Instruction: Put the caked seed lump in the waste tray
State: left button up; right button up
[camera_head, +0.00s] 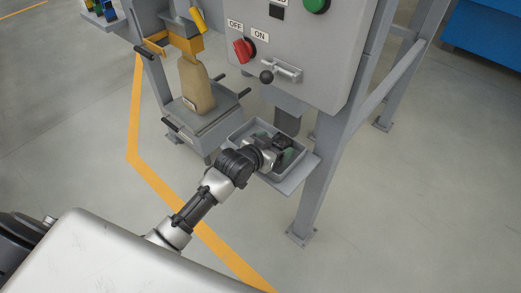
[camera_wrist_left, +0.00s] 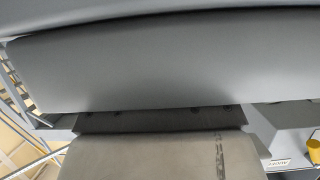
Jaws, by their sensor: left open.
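My left gripper (camera_head: 281,143) is open over a shallow grey tray (camera_head: 240,128) in the head view, with its fingers down at or inside the rim. Green patches show by the fingers; I cannot tell if they are finger pads or something in the tray. I cannot pick out the caked seed lump in either view; the gripper hides part of the tray's inside. No label shows whether this is the waste tray. In the left wrist view, grey surfaces (camera_wrist_left: 150,65) fill most of the picture close up. My right gripper is not in view.
The tray sits on a grey shelf (camera_head: 292,183) beside a frame leg (camera_head: 322,180). A control box with a red switch (camera_head: 244,50) and a black-knobbed handle hangs above. A tan sack (camera_head: 195,85) stands on a platform at left. The floor in front is open.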

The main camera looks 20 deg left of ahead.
pick_arm(q)
jog(key=p+v, duration=0.1)
jog(key=v, duration=0.7)
jog(key=shift+s+r, duration=0.15)
jog(key=shift+s, duration=0.05)
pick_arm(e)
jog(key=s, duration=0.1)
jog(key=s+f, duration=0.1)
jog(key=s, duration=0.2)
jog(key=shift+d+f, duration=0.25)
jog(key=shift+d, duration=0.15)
pick_arm(q)
jog(key=shift+a, duration=0.1)
